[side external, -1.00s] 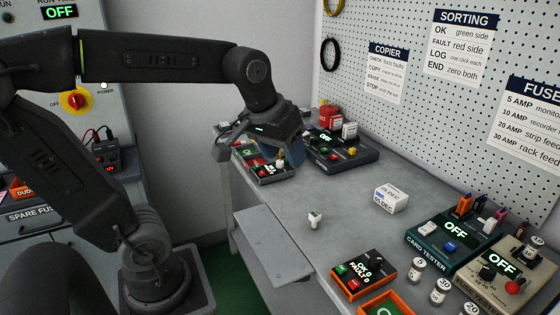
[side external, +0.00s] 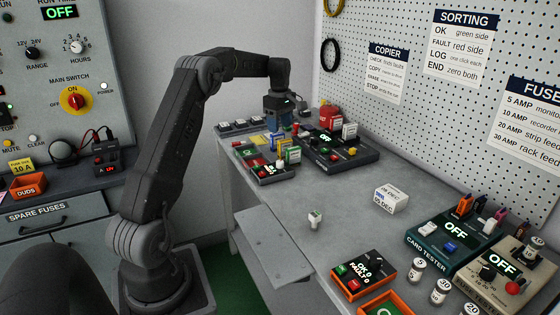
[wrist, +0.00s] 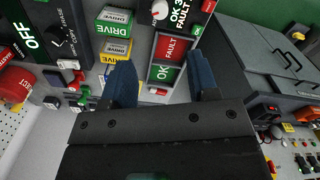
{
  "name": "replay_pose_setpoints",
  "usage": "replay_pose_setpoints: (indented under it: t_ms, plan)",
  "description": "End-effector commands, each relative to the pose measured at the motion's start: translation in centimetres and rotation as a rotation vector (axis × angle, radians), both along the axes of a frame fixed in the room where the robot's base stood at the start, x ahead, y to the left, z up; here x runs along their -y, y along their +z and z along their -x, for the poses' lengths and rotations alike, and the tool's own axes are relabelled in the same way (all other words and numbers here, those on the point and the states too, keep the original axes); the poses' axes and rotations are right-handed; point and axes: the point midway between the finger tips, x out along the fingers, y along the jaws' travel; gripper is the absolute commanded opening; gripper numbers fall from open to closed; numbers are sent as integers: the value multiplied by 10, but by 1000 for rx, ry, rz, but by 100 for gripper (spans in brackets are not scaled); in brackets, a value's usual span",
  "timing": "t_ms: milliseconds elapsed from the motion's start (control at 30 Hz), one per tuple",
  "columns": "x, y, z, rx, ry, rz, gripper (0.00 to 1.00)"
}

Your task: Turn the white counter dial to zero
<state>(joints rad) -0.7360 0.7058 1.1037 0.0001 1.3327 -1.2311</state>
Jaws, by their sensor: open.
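In the wrist view a white dial (wrist: 160,9) sits on a dark counter panel near the top edge, beside a display (wrist: 181,13) reading OK 3, its lower line cut off. In the side view my gripper (side external: 278,124) hangs above the back of the bench; the dial's setting is too small to read.
Yellow and green DRIVE boxes (wrist: 115,32) stand beside the counter in the wrist view. The copier (side external: 340,157), reading OFF, stands to the right in the side view. A second counter (side external: 363,272) reading OK 0, FAULT 0 is at the front. The middle bench is mostly clear.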

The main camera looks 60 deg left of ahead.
Motion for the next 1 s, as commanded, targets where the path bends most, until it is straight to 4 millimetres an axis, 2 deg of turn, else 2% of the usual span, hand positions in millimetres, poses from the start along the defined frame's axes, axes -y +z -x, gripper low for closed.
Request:
replay_pose_setpoints:
  t_ms: [167,600,800,1000]
  plan:
    - [1,-22,0,-3,0,2,54]
    - [1,-108,0,-2,-3,2,54]
    - [1,-130,0,-1,-4,1,54]
    - [1,-136,0,1,-4,0,54]
